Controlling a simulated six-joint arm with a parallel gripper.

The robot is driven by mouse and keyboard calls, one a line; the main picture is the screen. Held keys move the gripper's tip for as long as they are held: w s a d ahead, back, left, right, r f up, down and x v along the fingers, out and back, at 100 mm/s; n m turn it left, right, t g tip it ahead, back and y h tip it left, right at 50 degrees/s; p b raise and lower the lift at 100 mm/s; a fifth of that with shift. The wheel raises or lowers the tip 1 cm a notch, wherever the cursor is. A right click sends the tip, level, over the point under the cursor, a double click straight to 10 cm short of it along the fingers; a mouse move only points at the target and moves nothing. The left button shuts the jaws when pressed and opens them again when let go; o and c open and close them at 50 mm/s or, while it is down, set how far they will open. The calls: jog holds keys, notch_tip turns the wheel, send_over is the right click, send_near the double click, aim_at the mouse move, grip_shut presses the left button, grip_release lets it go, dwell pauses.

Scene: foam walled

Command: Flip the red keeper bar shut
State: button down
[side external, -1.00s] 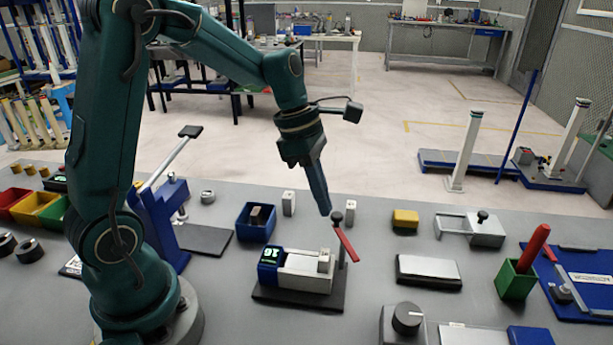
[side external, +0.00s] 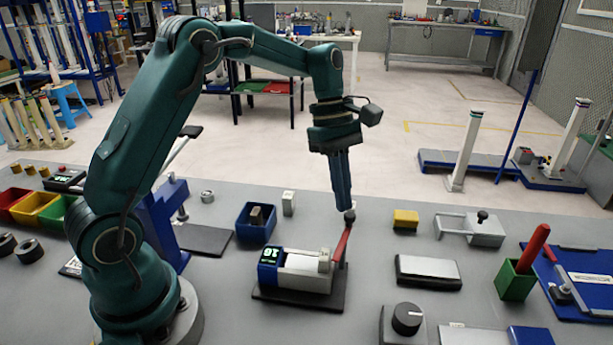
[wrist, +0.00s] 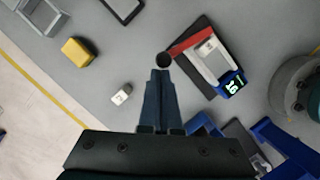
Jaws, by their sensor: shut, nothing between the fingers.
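The red keeper bar (side external: 342,244) is at the right end of a small fixture (side external: 303,272) with a white body, blue display end and dark base plate. In the side view the bar slants up to a dark round knob (side external: 349,215). In the wrist view the red bar (wrist: 188,44) runs from the dark knob (wrist: 164,60) along the fixture's end, beside the white block. My gripper (side external: 345,208) is shut and empty, pointing down with its tips at the knob; I cannot tell whether they touch it. The shut fingertips also show in the wrist view (wrist: 160,72).
A blue bin (side external: 256,223) and a white block (side external: 289,203) stand behind the fixture to the left. A yellow block (side external: 405,219) and a white-topped pad (side external: 428,270) lie to the right. A black-knobbed box (side external: 405,320) is at the front.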

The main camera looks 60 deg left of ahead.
jog(key=m, duration=0.1)
jog(key=w+d+m, duration=0.1)
jog(key=m, duration=0.1)
jog(key=shift+g, duration=0.4)
jog(key=shift+s+d, duration=0.25)
jog(key=shift+s, duration=0.55)
jog(key=shift+v, duration=2.65)
jog(key=shift+w, duration=0.1)
